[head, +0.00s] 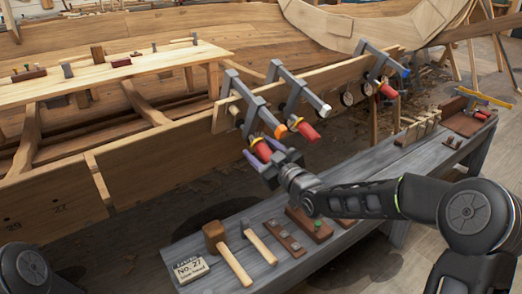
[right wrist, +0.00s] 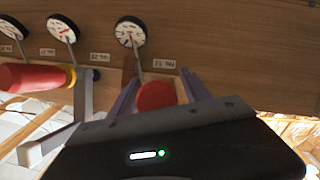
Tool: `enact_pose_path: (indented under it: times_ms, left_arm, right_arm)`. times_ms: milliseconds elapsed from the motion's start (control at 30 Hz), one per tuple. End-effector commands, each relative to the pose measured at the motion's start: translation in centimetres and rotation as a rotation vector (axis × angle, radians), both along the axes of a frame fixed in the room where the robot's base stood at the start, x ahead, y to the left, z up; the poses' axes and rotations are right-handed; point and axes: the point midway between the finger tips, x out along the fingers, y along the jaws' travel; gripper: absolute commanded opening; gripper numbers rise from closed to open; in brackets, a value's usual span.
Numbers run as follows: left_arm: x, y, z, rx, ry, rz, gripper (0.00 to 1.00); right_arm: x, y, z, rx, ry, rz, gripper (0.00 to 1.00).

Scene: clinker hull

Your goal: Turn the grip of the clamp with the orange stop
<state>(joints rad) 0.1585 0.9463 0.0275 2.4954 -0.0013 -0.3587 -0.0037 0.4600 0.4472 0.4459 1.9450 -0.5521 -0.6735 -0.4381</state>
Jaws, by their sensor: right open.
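The clamp with the orange stop (head: 281,131) is the leftmost of the clamps on the plank edge, and its grey bar (head: 255,105) slants down toward me. Its red grip (head: 262,151) hangs below the stop. My right gripper (head: 264,156) is at this grip, with its purple fingers on either side. In the right wrist view the red grip (right wrist: 156,96) shows between the two spread fingers, with no clear contact. The gripper body hides the grip's near part. My left gripper is not in view.
A second clamp's red grip (head: 308,133) is close on the right; a third clamp has a blue stop (head: 405,73). Below, the grey bench (head: 350,165) carries a mallet (head: 216,236) and other tools. Dial gauges (right wrist: 130,32) sit on the plank.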

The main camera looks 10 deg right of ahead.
Motion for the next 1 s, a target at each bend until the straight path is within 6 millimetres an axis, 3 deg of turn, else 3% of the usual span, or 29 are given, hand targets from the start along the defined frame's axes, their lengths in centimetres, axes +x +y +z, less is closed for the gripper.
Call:
enact_pose_path:
  times_ms: [133,733,1000]
  left_arm:
    - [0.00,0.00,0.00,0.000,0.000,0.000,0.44]
    - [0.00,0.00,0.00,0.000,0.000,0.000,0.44]
    - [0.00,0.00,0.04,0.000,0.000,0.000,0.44]
  right_arm:
    - [-0.03,-0.01,0.00,0.000,0.000,0.000,0.51]
    - [-0.04,-0.03,-0.01,0.000,0.000,0.000,0.02]
    - [-0.04,-0.03,0.00,0.004,0.002,0.002,0.00]
